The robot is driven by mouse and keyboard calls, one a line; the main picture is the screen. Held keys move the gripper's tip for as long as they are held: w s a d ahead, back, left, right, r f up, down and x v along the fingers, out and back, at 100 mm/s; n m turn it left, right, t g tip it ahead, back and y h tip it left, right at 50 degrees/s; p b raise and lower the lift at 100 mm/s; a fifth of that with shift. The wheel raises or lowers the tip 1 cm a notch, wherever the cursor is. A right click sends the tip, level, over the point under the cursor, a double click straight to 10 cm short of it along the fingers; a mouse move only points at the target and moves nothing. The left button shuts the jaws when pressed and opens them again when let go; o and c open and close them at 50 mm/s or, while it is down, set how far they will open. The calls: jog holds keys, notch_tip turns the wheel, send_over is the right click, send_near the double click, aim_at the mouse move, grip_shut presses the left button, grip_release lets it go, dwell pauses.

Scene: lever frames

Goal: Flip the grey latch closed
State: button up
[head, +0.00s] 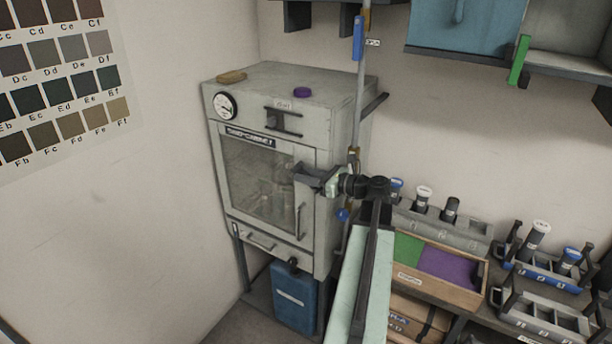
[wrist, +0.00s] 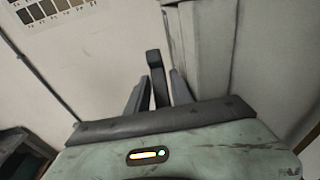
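The grey cabinet (head: 270,170) stands in the corner with its windowed door facing left of my arm. A dark bracket-like fitting (head: 284,121) sits on its front above the door. My gripper (head: 302,174) is at the right side of the door front, above the door handle (head: 300,221). In the wrist view my gripper (wrist: 159,78) is open, with one finger on each side of a dark grey upright lever (wrist: 154,66), which looks like the latch. I cannot tell whether either finger touches it. In the head view my gripper hides this spot.
A pole (head: 358,110) stands close by the cabinet's right edge. A blue container (head: 295,298) is under the cabinet. A wooden tray (head: 440,283) and racks of vials (head: 543,270) are at the right. The wall left of the cabinet is bare below the colour chart.

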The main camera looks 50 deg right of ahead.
jog(key=v, duration=0.7)
jog(key=shift+s+p, duration=0.25)
jog(key=shift+p, duration=0.2)
grip_shut()
jog(key=s+m+t+b, duration=0.2)
jog(key=m+b, duration=0.3)
jog(key=m, duration=0.7)
jog(key=s+d+f+m+t+y+b, duration=0.1)
jog(key=s+m+t+b, duration=0.3)
jog(key=m, duration=0.8)
jog(key=s+m+b, duration=0.1)
jog(key=m+b, duration=0.4)
jog(key=m, duration=0.7)
jog(key=w, duration=0.3)
jog(key=w+a+r+p, duration=0.1)
jog(key=w, duration=0.6)
jog(key=shift+a+r, duration=0.2)
jog(key=shift+a, duration=0.15)
jog(key=shift+w+f, duration=0.3)
jog(key=shift+w, duration=0.2)
